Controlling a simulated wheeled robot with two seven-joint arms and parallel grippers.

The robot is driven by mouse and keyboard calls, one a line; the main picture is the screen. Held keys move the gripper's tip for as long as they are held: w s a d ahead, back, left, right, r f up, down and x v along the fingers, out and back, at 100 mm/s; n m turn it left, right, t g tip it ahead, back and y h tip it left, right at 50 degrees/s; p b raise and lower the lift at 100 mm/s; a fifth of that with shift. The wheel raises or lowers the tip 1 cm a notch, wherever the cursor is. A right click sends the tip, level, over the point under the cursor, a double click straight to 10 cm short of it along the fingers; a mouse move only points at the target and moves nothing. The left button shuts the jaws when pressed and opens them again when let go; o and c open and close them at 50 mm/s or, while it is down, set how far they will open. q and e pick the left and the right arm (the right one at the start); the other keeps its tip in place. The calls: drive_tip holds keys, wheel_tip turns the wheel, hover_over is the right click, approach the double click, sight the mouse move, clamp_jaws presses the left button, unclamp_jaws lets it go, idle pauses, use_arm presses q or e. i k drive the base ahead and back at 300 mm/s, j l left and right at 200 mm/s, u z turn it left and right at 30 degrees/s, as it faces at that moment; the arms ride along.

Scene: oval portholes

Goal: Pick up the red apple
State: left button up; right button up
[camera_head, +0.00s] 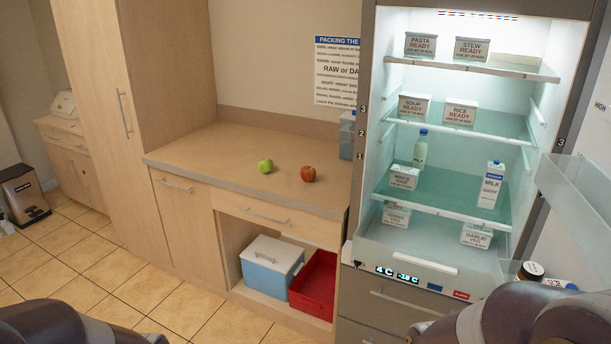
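The red apple (308,174) sits on the wooden countertop (225,150), toward its right side. A green apple (265,166) sits a little to its left, apart from it. Parts of my two arms show at the bottom left and bottom right corners. Neither gripper shows in the head view, and nothing touches the red apple.
An open, lit fridge (440,225) stands right of the counter, with labelled boxes, a bottle and a milk carton on its shelves. Its door (585,195) swings out at right. A blue cooler (270,266) and red bin (314,285) sit below the counter.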

sight(308, 173)
drive_tip(key=i+z, duration=0.15)
drive_tip(key=z, duration=0.25)
drive_tip(key=i+j+z, duration=0.1)
drive_tip(key=z, duration=0.35)
drive_tip(key=i+j+z, duration=0.1)
drive_tip(key=z, duration=0.3)
